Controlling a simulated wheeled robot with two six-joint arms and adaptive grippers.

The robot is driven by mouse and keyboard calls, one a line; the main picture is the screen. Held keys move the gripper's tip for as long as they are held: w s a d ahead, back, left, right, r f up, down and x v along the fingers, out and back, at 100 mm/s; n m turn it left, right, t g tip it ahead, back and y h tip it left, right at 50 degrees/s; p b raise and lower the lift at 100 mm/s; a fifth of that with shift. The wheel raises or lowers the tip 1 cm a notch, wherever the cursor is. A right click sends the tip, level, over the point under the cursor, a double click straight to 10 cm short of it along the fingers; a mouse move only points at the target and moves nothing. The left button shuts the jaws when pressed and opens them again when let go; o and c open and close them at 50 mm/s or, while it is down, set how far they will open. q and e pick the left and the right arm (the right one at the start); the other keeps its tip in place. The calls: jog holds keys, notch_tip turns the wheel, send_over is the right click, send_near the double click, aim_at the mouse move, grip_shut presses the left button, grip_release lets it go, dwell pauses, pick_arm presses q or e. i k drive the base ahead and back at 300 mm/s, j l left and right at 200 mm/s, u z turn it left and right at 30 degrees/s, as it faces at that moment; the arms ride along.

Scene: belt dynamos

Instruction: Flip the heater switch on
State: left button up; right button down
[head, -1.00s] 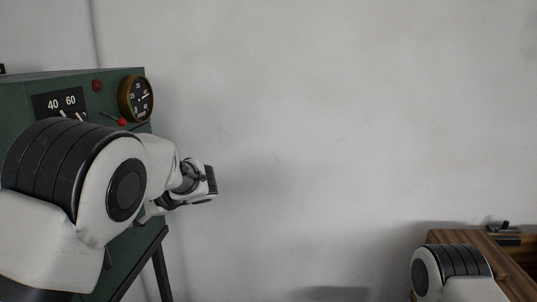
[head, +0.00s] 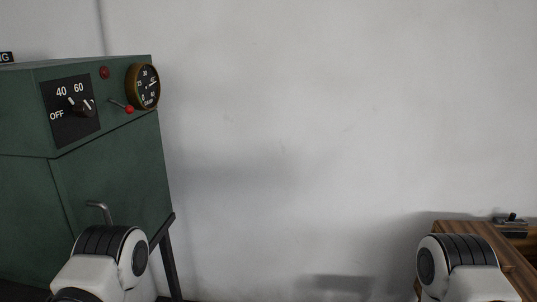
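A green machine cabinet (head: 110,175) stands at the left in the head view. On its front panel a red-tipped toggle lever (head: 129,109) sticks out beside a round brass gauge (head: 145,86). Left of it is a black dial plate with a rotary knob (head: 84,108), marked OFF, 40 and 60. A dark red round lamp or button (head: 104,72) sits above. No label shows which of these is the heater switch. Only parts of my arms show at the bottom left and bottom right. Both grippers are out of the picture.
A bent metal handle (head: 99,207) sticks out low on the cabinet's front, just above my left arm. A wooden table (head: 462,230) with a small dark device (head: 511,227) stands at the bottom right. The plain wall between is clear.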

aim_at(129, 109)
jog(key=i+l+u, duration=0.1)
jog(key=i+l, duration=0.3)
jog(key=l, duration=0.15)
jog(key=i+l+u, duration=0.1)
jog(key=i+l, duration=0.3)
jog(key=l, duration=0.15)
jog(key=u, duration=2.5)
